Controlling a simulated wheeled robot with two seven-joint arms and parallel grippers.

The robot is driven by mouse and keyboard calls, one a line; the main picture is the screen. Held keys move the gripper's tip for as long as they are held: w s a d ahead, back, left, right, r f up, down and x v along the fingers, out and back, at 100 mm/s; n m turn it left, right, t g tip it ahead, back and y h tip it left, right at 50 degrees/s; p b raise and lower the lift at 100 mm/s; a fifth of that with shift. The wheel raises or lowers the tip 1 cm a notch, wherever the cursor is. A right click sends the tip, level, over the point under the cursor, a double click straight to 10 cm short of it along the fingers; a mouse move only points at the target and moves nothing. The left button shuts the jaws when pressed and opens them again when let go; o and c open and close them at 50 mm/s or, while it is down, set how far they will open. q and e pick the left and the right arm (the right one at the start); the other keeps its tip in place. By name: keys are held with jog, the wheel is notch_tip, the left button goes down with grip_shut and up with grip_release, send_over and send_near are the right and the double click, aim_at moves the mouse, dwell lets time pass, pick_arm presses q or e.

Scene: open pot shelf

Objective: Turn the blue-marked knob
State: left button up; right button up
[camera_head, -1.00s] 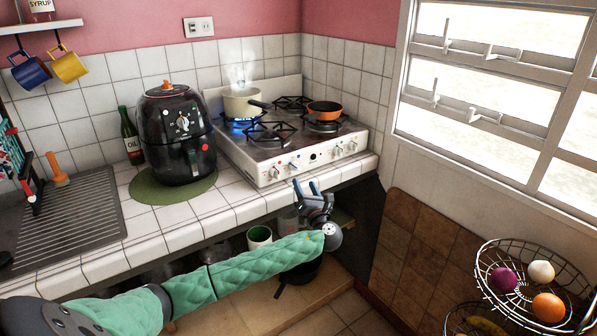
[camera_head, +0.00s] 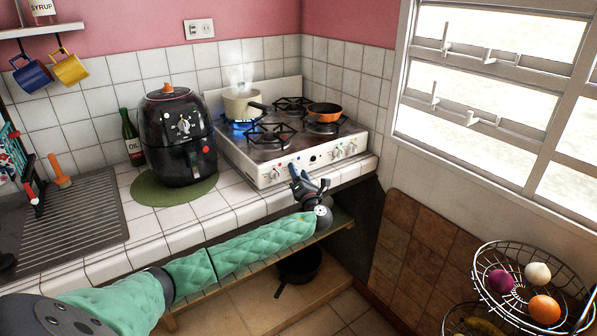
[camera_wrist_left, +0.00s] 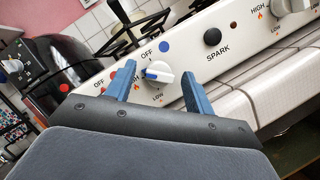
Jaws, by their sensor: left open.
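The blue-marked knob (camera_wrist_left: 158,73) is a white and blue dial on the white stove front, below a blue dot (camera_wrist_left: 164,47) and between OFF and LOW labels. My left gripper (camera_wrist_left: 158,75) is open, with one blue finger on each side of the knob in the left wrist view. I cannot tell whether the fingers touch it. In the head view my left gripper (camera_head: 309,178) is at the stove's front panel, and the knob there is small and partly hidden. My right gripper is not in view.
The stove (camera_head: 262,172) carries a steaming pot (camera_head: 240,105) over a blue flame and an orange pan (camera_head: 324,112). A black SPARK button (camera_wrist_left: 212,37) is right of the knob. A black air fryer (camera_head: 178,140) stands left of the stove. The counter edge runs just below the panel.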

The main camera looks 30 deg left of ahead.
pick_arm(q)
jog(key=shift+w+a, duration=0.15)
jog(key=shift+a, duration=0.05)
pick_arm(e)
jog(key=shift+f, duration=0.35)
pick_arm(q)
jog(key=c, duration=1)
jog(key=shift+o, duration=0.2)
